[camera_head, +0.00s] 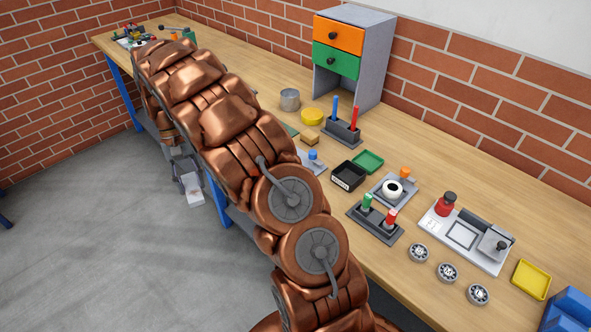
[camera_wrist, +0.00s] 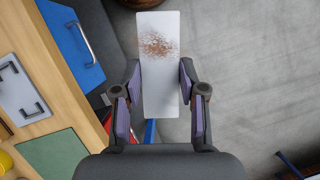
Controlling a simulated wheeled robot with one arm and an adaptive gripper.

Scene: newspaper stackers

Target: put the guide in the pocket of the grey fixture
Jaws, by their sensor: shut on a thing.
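A flat light-grey plate, which I take for the guide (camera_wrist: 160,95), is gripped between the two fingers of my gripper (camera_wrist: 160,78) in the wrist view. A brown, speckled reflection shows on its face. In the head view, the plate (camera_head: 192,190) is off the bench's front edge, over the floor, and my arm hides part of the gripper. A light-grey fixture (camera_head: 432,234) with a rectangular outlined recess, a red knob and a clamp lies on the right of the bench; it may be the fixture meant. My gripper is far to its left.
The wooden bench (camera_head: 425,139) carries a drawer cabinet (camera_head: 373,60), a black bin (camera_head: 348,176), a dark peg holder (camera_head: 372,228), several round parts and a yellow tray (camera_head: 531,279). In the wrist view, a blue drawer (camera_wrist: 70,42) is left of the plate. Open floor (camera_wrist: 250,90) lies right.

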